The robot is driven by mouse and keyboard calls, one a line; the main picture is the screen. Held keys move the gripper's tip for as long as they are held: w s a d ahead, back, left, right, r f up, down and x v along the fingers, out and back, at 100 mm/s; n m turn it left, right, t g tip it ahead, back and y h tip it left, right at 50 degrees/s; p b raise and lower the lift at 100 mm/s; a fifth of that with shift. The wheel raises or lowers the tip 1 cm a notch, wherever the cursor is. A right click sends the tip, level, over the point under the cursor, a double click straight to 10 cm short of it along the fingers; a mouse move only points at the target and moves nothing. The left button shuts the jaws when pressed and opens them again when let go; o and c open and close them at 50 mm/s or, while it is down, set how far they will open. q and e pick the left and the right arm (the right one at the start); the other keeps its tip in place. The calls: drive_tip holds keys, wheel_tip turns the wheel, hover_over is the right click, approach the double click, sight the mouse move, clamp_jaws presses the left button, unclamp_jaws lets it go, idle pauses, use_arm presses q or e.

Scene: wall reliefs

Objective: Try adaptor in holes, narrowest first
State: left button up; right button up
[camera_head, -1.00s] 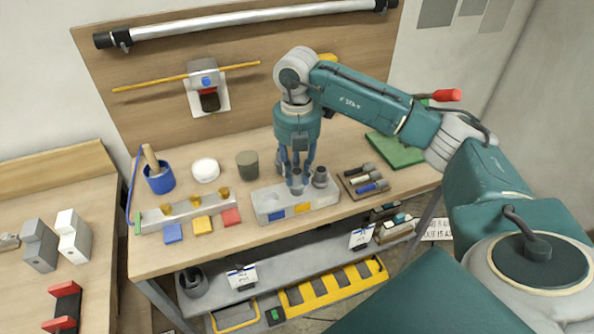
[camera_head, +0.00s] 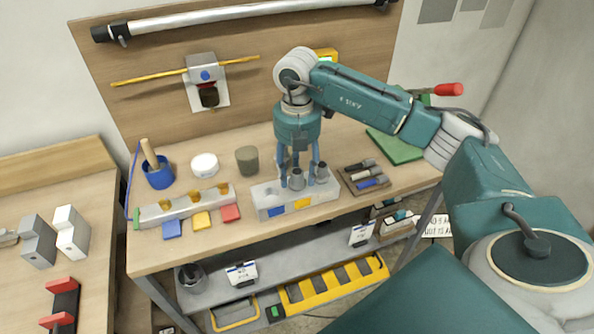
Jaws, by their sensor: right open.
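A pale grey block (camera_head: 268,203) with blue and yellow patches on its front lies on the workbench near the front edge. A small grey stepped piece (camera_head: 297,181), apparently the adaptor, stands upright at the block's middle; how deep it sits I cannot tell. A similar grey piece (camera_head: 322,174) stands at the block's right end. My right gripper (camera_head: 299,178) points down over the block, its blue fingers spread around the middle piece. It is open, and I cannot see whether any finger touches. My left gripper is not in view.
A rail with brass cups (camera_head: 150,213) and coloured tiles (camera_head: 202,221) lie left of the block. A tool tray (camera_head: 363,179) lies close on its right. A blue cup (camera_head: 159,177), white jar (camera_head: 204,166) and grey-brown cylinder (camera_head: 247,160) stand behind.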

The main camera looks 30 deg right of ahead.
drive_tip(key=shift+r, duration=0.1)
wheel_tip(320, 180, up, 12)
idle(0.4)
idle(0.8)
